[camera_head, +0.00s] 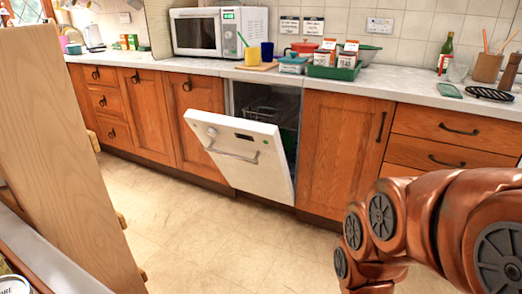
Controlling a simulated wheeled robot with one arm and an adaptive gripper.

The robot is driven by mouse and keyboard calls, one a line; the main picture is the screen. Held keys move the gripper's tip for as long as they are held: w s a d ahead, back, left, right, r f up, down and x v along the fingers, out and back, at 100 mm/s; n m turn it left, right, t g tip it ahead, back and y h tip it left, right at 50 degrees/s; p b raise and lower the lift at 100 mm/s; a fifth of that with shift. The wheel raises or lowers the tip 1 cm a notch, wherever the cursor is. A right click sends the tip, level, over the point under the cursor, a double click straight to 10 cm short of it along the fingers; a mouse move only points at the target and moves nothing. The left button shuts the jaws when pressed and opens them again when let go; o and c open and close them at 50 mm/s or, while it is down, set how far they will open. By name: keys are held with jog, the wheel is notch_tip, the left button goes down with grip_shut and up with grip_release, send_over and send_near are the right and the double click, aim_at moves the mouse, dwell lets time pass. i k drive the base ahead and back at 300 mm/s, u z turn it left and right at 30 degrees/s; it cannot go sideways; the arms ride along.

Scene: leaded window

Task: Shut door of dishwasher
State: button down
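The dishwasher door (232,156) is white and tilted partly open, leaning out from the counter front. A dark panel and a bar handle (232,150) show on its face. The dishwasher's dark interior (268,103) shows above the door's top edge, with a rack faintly visible inside. My arm's copper-coloured links fill the lower right, apart from the door. My gripper is not in view.
Wooden cabinets (335,145) and drawers (450,125) flank the dishwasher. The tiled floor (215,235) before the door is clear. A wooden panel (60,150) stands at the left. The counter above holds a microwave (219,32), a green tray (334,72) and cups.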

aim_at(238, 149)
jog(key=k, duration=0.35)
jog(key=z, duration=1.2)
jog(key=i, duration=1.1)
jog(key=u, duration=1.95)
